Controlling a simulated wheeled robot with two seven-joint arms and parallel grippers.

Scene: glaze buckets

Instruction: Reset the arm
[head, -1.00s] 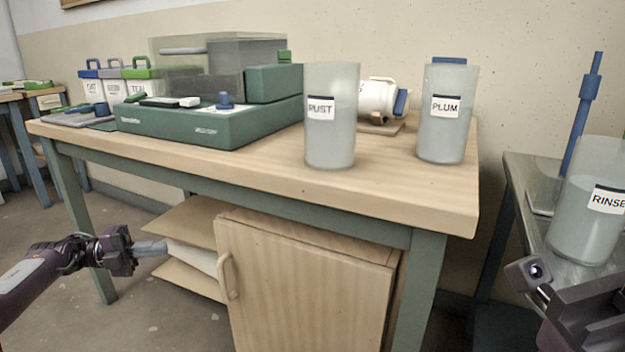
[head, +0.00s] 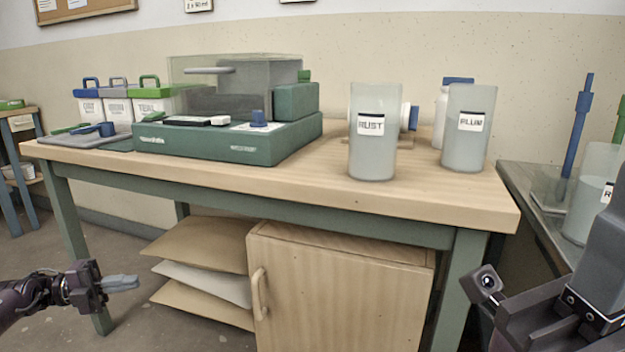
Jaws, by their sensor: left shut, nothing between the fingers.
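My left gripper (head: 121,283) is at the lower left, in front of the table's left leg. Its fingers are together with nothing between them, apart from the table and shelf. My right arm (head: 560,300) shows at the lower right edge; its fingertips are not visible. The bucket labelled RUST (head: 373,150) stands upright near the table's front edge. The bucket labelled PLUM (head: 467,140) stands to its right. A rinse container (head: 590,200) on the right side bench is cut off by the frame and partly hidden by my right arm.
The wooden table (head: 300,185) carries a green machine (head: 220,140) and several lidded tubs at the left. A cabinet (head: 340,290) and shelves of sheets (head: 200,245) are underneath. A blue tool (head: 577,130) stands on the side bench. The floor around my left gripper is clear.

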